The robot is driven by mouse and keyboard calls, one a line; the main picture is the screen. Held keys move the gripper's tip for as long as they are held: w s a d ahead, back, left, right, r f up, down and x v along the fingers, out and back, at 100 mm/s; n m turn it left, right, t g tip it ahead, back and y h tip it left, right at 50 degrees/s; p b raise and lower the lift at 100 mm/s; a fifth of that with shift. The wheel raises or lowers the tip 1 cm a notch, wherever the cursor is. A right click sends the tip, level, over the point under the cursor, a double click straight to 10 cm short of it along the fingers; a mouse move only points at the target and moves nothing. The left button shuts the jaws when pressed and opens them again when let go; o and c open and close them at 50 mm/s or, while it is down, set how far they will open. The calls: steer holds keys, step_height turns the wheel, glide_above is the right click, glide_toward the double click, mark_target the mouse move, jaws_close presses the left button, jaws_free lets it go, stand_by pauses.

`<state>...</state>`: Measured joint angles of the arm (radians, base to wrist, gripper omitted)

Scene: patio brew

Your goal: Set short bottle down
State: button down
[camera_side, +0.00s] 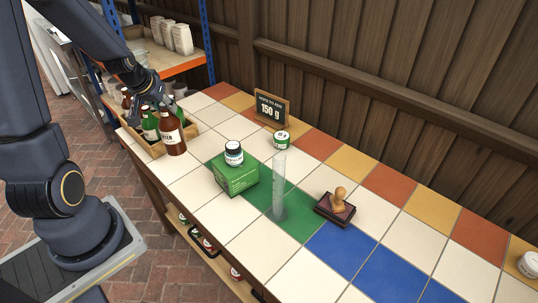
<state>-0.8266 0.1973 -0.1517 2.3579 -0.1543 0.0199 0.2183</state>
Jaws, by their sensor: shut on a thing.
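A brown bottle with a cream label (172,137) is upright at the near right side of a wooden crate (157,152). It overlaps the crate's wall in the picture, and I cannot tell whether its base touches anything. My gripper (160,101) points down over the crate and is shut at the top of this brown bottle, as far as the small view shows. A green bottle (150,125) stands in the crate just left of it. Other bottles in the crate are partly hidden by my gripper and the nearer bottles.
A green box (238,179) with a dark-lidded jar (233,153) on it stands on the tiled counter. A clear cylinder (279,185), a stamp on a pad (337,206), a small green tin (281,140) and a "150 g" sign (271,108) stand nearby. Several tiles between are bare.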

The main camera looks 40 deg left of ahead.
steer(key=x, duration=1.2)
steer(key=shift+w+r, duration=0.2)
steer(key=shift+w, duration=0.2)
steer(key=shift+d, duration=0.1)
steer(key=shift+f, duration=0.2)
steer(key=c, duration=0.8)
jaws_free()
steer(key=shift+r, duration=0.1)
